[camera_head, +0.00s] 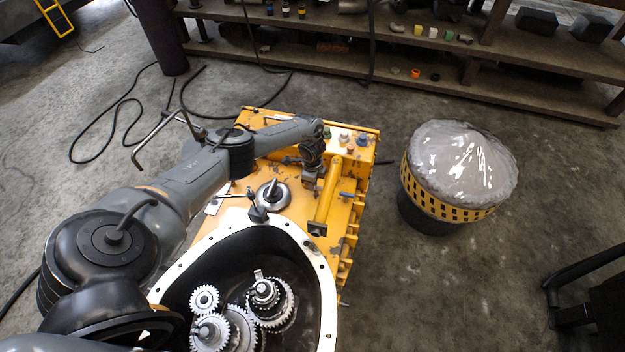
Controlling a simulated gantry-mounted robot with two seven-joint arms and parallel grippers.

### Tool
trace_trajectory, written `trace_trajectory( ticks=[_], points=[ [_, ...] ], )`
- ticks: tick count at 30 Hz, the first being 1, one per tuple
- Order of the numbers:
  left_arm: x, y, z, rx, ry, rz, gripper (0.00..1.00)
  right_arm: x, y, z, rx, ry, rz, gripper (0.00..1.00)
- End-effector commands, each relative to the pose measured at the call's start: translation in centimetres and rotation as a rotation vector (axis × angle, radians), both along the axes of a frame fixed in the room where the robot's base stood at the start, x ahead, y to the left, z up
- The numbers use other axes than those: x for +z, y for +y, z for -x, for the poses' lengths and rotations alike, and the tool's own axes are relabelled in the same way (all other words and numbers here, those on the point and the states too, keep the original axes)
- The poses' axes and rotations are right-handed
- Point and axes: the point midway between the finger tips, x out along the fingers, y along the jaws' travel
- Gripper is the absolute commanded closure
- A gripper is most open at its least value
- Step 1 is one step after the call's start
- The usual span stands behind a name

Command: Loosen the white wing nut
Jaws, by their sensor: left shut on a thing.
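My left gripper (310,183) points down at the yellow transmission housing (282,137), left of the yellow cylinder. Its jaws are shut on a small part that they mostly hide. I cannot make out the white wing nut clearly; the part between the jaws may be it. Small coloured knobs (344,138) stand on the far right of the housing, just behind the gripper. My right gripper is not in view.
The yellow cylinder (326,196) lies right beside the gripper. A round silver fitting (272,197) stands to its left. The open bell housing (328,273) holds several gears nearby. A covered drum (459,165) stands to the right, with clear floor between.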

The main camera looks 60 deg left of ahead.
Motion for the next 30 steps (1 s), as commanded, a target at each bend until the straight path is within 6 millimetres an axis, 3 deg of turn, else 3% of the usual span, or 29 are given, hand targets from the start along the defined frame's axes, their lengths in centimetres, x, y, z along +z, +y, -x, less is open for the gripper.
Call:
trace_trajectory(
  ticks=[17, 18, 22, 30],
  points=[
    [0.01, -0.05, 0.04, 0.04, -0.001, 0.001, 1.0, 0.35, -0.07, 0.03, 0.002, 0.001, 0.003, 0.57],
    [0.01, -0.04, 0.03, 0.04, -0.001, 0.001, 0.8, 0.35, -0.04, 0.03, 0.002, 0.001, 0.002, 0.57],
    [0.01, -0.04, 0.03, 0.04, 0.0, 0.0, 0.61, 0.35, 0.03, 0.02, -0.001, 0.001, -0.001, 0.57],
    [0.06, -0.03, 0.03, 0.04, 0.0, 0.0, 0.61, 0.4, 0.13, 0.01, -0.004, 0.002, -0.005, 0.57]
  ],
)
